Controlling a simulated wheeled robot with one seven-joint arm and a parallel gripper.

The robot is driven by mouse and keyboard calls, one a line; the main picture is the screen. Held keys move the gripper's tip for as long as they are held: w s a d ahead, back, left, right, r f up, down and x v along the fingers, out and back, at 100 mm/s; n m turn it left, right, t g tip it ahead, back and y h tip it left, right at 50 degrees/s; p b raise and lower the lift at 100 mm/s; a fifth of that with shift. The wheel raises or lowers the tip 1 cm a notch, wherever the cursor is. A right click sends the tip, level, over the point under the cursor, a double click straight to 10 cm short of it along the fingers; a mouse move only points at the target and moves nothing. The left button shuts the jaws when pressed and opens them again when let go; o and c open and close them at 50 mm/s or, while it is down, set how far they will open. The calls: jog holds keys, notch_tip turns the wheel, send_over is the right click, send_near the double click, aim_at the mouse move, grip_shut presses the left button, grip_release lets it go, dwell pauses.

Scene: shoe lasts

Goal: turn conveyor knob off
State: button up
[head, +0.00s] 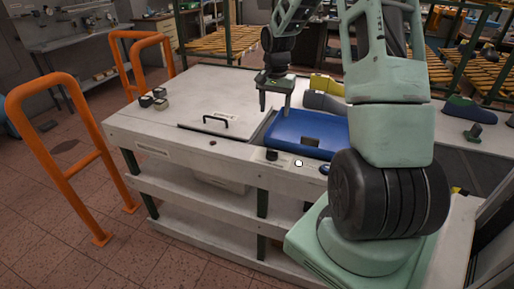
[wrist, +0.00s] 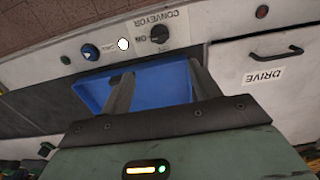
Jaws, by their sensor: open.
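The conveyor knob (head: 272,155) is a small black knob on the front edge of the white bench. In the wrist view the knob (wrist: 159,34) sits beside an upside-down CONVEYOR label (wrist: 176,17), with ON lettering at its side. I cannot tell which way its pointer faces. My gripper (head: 275,106) hangs fingers down over the blue tray, behind the knob and apart from it. In the wrist view my gripper (wrist: 161,72) has its two fingers wide apart with nothing between them but the view of the tray.
The blue tray (head: 300,133) lies in the bench top. A white button (wrist: 124,44) and a blue button (wrist: 90,52) flank the knob; a red button (wrist: 262,11) is on the other side. A handled DRIVE panel (wrist: 240,105) adjoins. Orange rails (head: 60,130) stand left.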

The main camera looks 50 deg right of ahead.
aim_at(272, 150)
notch_tip(272, 150, down, 17)
jog(key=p, duration=0.3)
jog(key=shift+p, duration=0.4)
jog(key=c, duration=1)
